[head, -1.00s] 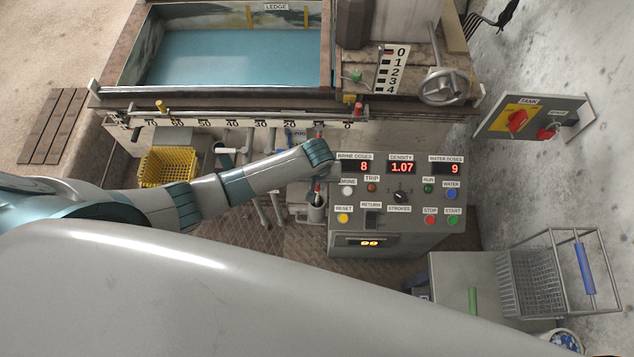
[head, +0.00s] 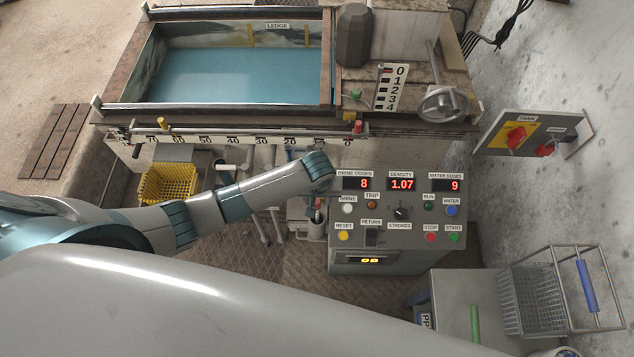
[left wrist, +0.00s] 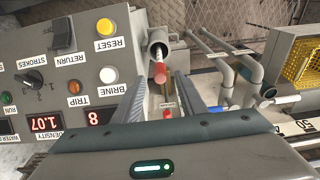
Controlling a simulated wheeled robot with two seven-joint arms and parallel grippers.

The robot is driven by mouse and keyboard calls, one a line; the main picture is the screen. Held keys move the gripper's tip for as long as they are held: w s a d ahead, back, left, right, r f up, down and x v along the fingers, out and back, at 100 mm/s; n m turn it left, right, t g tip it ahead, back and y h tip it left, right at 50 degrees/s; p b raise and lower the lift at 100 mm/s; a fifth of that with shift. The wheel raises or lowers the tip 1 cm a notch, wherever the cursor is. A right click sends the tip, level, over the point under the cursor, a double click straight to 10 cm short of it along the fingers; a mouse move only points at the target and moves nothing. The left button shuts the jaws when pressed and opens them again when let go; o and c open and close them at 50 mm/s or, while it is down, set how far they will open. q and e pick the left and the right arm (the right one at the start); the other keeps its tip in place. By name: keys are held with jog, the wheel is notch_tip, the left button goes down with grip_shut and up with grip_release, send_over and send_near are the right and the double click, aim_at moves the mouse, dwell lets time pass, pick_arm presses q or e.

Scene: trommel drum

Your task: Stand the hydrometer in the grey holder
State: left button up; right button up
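The hydrometer, a thin pale stem with a red end (left wrist: 160,74), shows in the left wrist view. Its lower part goes into the mouth of the grey holder (left wrist: 157,38), a round upright tube. In the head view the holder (head: 316,228) stands just left of the control panel, with a small part of the hydrometer (head: 317,204) above it. My left gripper (left wrist: 161,80) is open. Its two fingers stand on either side of the red end, with a visible gap on both sides. In the head view my wrist hides the fingers. My right gripper is in neither view.
The control panel (head: 400,213) with buttons and displays stands close right of the holder. Grey pipes (left wrist: 225,62) and a yellow basket (head: 168,184) are on its other side. The tank (head: 240,75) and its numbered rail (head: 240,139) lie behind. A wire basket trolley (head: 540,290) is at lower right.

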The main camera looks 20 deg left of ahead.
pick_arm(q)
notch_tip(320, 180, up, 14)
jog(key=s, duration=0.2)
jog(key=shift+d+r, duration=0.25)
jog(key=shift+d, duration=0.05)
dwell(0.5)
jog(key=s+f+m+h, duration=0.1)
jog(key=s+m+h, duration=0.15)
jog(key=s, duration=0.75)
jog(key=s+a+r+m+t+y, duration=0.2)
jog(key=s+a+m, duration=0.1)
jog(key=s+a, duration=0.75)
notch_tip(320, 180, down, 28)
jog(key=s+d+g, duration=0.1)
jog(key=s+d, duration=0.1)
jog(key=s+a+f+g, duration=0.1)
jog(key=s+a+f, duration=0.2)
jog(key=s+f, duration=1.5)
jog(key=shift+s+a+g, duration=0.2)
jog(key=shift+s+g, duration=0.1)
jog(key=shift+g, duration=0.1)
